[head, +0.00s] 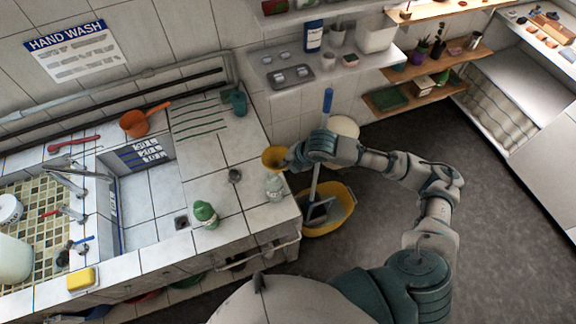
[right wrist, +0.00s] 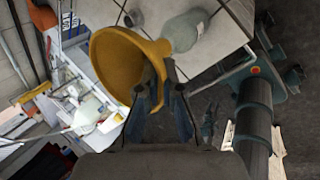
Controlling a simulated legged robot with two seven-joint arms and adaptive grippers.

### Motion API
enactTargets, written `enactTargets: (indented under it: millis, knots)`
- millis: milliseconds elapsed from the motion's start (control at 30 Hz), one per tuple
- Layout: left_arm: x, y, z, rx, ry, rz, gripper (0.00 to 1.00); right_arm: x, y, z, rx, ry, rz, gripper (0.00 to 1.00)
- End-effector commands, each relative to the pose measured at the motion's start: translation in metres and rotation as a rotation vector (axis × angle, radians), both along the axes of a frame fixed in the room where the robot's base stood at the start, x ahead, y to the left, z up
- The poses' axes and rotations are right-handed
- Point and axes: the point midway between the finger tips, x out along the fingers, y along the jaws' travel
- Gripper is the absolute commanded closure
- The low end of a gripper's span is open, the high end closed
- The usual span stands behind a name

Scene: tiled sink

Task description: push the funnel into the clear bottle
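The yellow funnel (head: 273,158) is held in the air just above and beside the clear bottle. In the right wrist view the funnel (right wrist: 127,66) has its wide mouth turned to the left, and my right gripper (right wrist: 160,88) is shut on its side. My right gripper also shows in the head view (head: 292,158), above the counter's right edge. The clear bottle (head: 274,186) stands upright on the tiled counter near that edge; it also shows in the right wrist view (right wrist: 185,32). The funnel looks apart from the bottle. My left gripper is not in view.
A yellow mop bucket (head: 342,208) with a blue-handled mop (head: 327,105) stands on the floor at right. The sink (head: 40,215) is at left.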

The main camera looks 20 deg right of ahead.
Motion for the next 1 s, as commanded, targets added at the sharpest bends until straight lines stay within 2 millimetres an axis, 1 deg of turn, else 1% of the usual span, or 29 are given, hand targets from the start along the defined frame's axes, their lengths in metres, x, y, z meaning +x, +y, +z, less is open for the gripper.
enactTargets:
  millis: [33, 100, 267, 567, 667, 833, 1000]
  knots:
    - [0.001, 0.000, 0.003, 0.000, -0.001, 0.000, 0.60, 0.001, -0.001, 0.006, 0.001, 0.000, 0.045, 1.00]
    - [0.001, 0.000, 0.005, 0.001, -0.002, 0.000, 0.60, 0.001, -0.003, 0.010, 0.000, -0.002, 0.107, 1.00]
    - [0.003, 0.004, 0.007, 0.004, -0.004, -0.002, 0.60, 0.001, -0.008, 0.014, -0.001, -0.004, 0.180, 1.00]
    - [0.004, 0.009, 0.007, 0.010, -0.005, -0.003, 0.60, 0.001, -0.011, 0.014, 0.000, -0.004, 0.190, 1.00]
    - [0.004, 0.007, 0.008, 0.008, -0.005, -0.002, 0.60, 0.001, -0.010, 0.014, -0.001, -0.005, 0.189, 1.00]
    - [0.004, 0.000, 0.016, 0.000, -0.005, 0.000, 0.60, 0.000, -0.008, 0.017, 0.001, -0.013, 0.194, 1.00]
    - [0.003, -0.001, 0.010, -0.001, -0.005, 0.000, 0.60, 0.000, -0.005, 0.003, 0.000, -0.013, 0.195, 1.00]
